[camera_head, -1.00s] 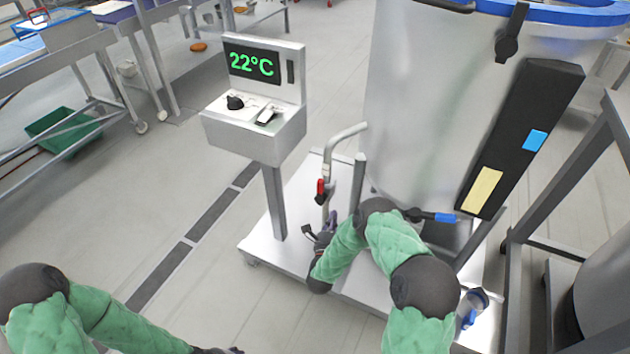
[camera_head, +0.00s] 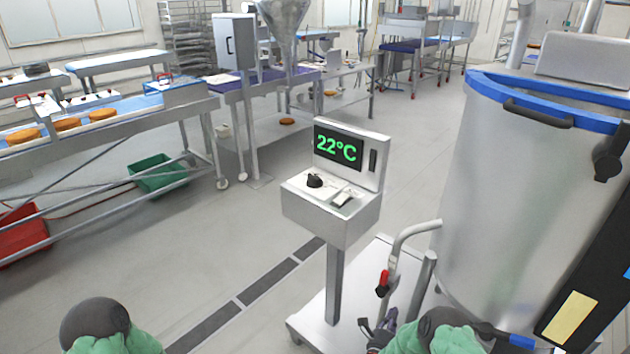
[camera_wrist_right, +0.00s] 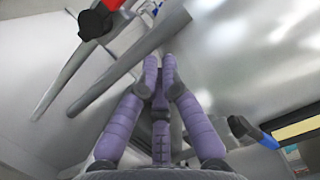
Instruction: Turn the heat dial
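The heat dial is a black knob (camera_head: 314,181) on the sloped top of a steel control box (camera_head: 330,215) in the middle of the head view. A display (camera_head: 338,148) above it reads 22°C in green.
A large steel vat (camera_head: 510,200) with a blue rim stands at the right. A bent pipe with a red-handled valve (camera_head: 382,284) rises from the platform (camera_head: 318,315) between my right gripper and the box. Conveyors (camera_head: 120,120) stand far left.

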